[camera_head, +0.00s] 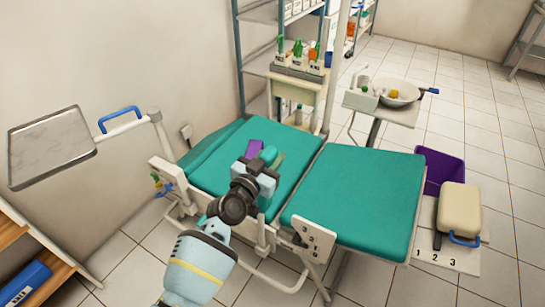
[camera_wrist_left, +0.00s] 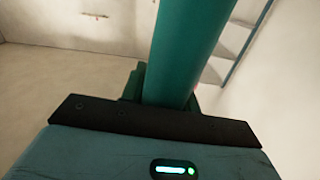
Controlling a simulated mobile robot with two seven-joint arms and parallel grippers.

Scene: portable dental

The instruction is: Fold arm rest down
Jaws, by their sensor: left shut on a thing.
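The dental chair (camera_head: 356,195) has teal pads and a white frame. My left gripper (camera_head: 266,163) is over the near side of the chair's middle pad. It is shut on the teal arm rest (camera_head: 269,153), of which only a small part shows past the jaws in the head view. In the left wrist view the arm rest (camera_wrist_left: 185,50) is a long teal bar running away from my gripper. Its lower end is hidden behind the gripper body. My right gripper is not in view.
A metal tray with a blue handle (camera_head: 52,146) stands out on an arm at the left. A purple item (camera_head: 255,146) lies on the chair. A basin unit (camera_head: 396,93), a purple bin (camera_head: 440,170) and a beige case (camera_head: 459,209) stand to the right. Shelves are behind.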

